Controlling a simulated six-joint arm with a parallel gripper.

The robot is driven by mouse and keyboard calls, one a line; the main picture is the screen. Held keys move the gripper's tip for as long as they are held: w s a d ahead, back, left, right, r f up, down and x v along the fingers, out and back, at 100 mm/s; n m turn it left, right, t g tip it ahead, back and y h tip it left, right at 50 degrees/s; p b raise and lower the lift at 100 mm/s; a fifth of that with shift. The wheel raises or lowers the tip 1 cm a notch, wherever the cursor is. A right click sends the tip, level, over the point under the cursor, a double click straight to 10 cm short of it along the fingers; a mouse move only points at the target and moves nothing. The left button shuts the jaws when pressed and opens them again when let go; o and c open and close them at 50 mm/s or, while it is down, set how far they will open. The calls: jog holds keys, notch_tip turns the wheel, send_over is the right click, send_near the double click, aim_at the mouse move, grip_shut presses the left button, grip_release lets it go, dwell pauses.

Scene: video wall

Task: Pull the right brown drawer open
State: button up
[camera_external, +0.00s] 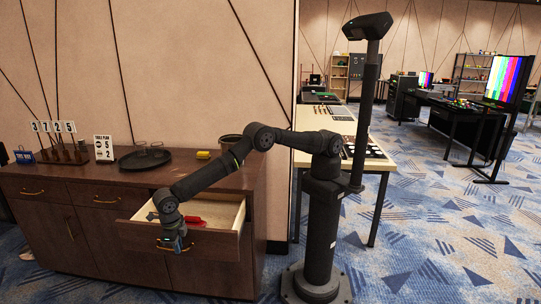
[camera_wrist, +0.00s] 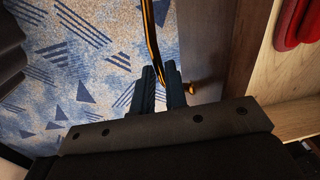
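The right brown drawer (camera_external: 215,245) stands pulled out from the dark brown cabinet, its pale wooden inside showing. A red object (camera_external: 194,222) lies inside it; the red object also shows at the right of the wrist view (camera_wrist: 297,25). My gripper (camera_external: 176,246) is in front of the drawer face, at its brass handle. In the wrist view, the two dark fingers of my gripper (camera_wrist: 161,70) are close together on either side of the curved handle (camera_wrist: 152,35). The handle's brass mount (camera_wrist: 190,88) shows beside the right finger.
The left drawer (camera_external: 37,191) and middle drawer (camera_external: 95,199) are shut. Patterned carpet (camera_wrist: 70,60) in front of the drawer is clear.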

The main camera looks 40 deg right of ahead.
grip_shut()
jog(key=shift+a, duration=0.1)
jog(key=shift+s+a, duration=1.4)
jog(key=shift+a, duration=0.05)
jog(key=o, duration=0.5)
grip_release()
jog(key=shift+r, duration=0.15)
